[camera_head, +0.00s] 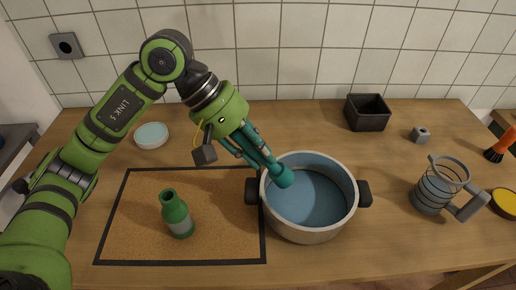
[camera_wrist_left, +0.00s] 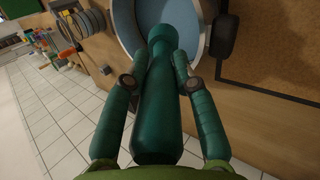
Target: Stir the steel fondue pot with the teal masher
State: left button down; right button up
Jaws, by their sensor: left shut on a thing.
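The steel fondue pot (camera_head: 312,232) stands on the wooden table with dark side handles and a blue inside. It also shows at the top of the left wrist view (camera_wrist_left: 209,18). My left gripper (camera_head: 262,158) is above the pot's left rim and shut on the teal masher (camera_head: 284,177). The masher also shows between the fingers in the left wrist view (camera_wrist_left: 157,112). Its rounded end is down inside the pot, near the left wall. Whether it touches the pot's contents or bottom I cannot tell. My right gripper is not in view.
A green bottle (camera_head: 177,214) stands on the cork mat (camera_head: 128,222) left of the pot. A white bowl (camera_head: 151,141) is behind the mat.

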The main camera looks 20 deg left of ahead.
pick_arm(q)
jog(key=shift+r+p, duration=1.3)
jog(key=shift+r, duration=1.25)
jog(key=shift+w+a+f+n+t, duration=0.2)
jog(key=shift+n+t, duration=0.1)
jog(key=shift+n, duration=0.15)
jog(key=shift+w+a+f+n+t, duration=0.1)
jog(key=shift+a+f+n+t, duration=0.15)
jog(key=shift+n, duration=0.2)
jog(key=w+a+n+t+y, duration=0.4)
jog(key=a+n+t+y, duration=0.1)
jog(key=n, duration=1)
jog(key=shift+a+r+y, duration=0.35)
jog(key=shift+a+y, duration=0.55)
jog(key=shift+y, duration=0.3)
